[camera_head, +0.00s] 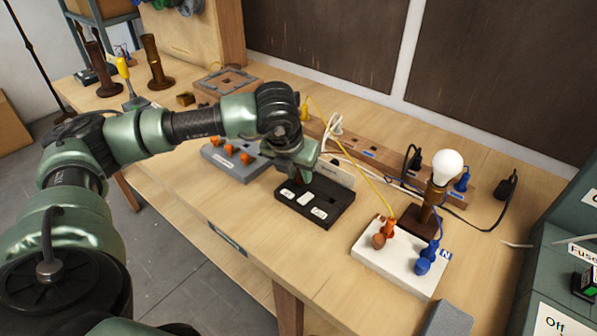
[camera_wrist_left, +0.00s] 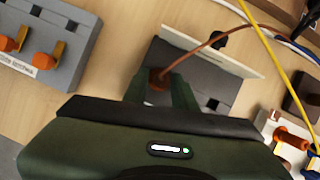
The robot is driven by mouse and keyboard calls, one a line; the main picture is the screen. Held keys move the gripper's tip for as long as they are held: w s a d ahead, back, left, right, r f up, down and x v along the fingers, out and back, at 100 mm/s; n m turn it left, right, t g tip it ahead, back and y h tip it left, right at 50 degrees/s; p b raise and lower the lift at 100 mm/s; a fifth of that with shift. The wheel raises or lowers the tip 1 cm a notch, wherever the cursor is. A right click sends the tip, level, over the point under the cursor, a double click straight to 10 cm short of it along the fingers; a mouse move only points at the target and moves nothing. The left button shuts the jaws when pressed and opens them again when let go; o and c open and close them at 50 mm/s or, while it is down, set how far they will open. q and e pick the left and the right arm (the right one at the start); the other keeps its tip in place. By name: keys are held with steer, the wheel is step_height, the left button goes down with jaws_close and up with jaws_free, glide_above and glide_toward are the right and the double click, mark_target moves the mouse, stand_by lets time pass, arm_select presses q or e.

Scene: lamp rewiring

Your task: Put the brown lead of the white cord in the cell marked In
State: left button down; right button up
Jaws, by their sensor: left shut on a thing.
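My left gripper (camera_head: 301,178) is shut on the brown lead (camera_wrist_left: 160,77). Its brown end sits between the fingertips, which also show in the left wrist view (camera_wrist_left: 160,88). The gripper is at the left, far part of the dark block (camera_head: 330,213), which carries several small white labels too small to read. Whether the lead's end is inside a cell or just above it I cannot tell. One dark cell opening (camera_wrist_left: 212,103) shows to the right of the fingers. The brown wire runs up and right towards the white cord (camera_head: 345,158). My right gripper is not in view.
A pale upright plate (camera_head: 338,173) stands behind the block. A grey switch block (camera_head: 232,160) with orange levers is to the left. A yellow wire (camera_head: 361,170) crosses behind.

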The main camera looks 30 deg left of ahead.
arm_select(q)
steer(key=shift+f+b, duration=0.35)
steer(key=shift+b, duration=0.05)
steer(key=c, duration=1.1)
jaws_free()
steer(key=shift+o, duration=0.2)
steer(key=shift+r, duration=0.15)
